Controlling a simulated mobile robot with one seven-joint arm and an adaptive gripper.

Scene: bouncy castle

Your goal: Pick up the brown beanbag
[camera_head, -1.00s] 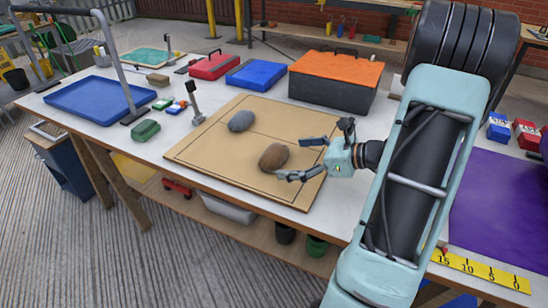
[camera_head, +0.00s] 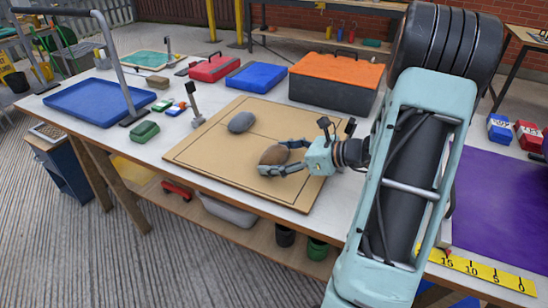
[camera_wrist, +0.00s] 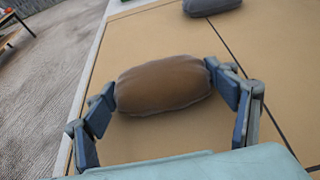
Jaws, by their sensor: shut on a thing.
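The brown beanbag (camera_head: 274,155) is on the tan board (camera_head: 215,158) on the white table. My gripper (camera_head: 284,157) is shut on it, with one finger on each side. In the wrist view the brown beanbag (camera_wrist: 163,84) sits between the two fingers of my gripper (camera_wrist: 163,90), at its left and right ends. I cannot tell whether it is clear of the board.
A grey beanbag (camera_head: 241,122) lies on the board behind and left of the brown one. A green beanbag (camera_head: 145,131) is left of the board. A black toolbox with an orange lid (camera_head: 334,82) stands behind. A purple mat (camera_head: 500,206) is at the right.

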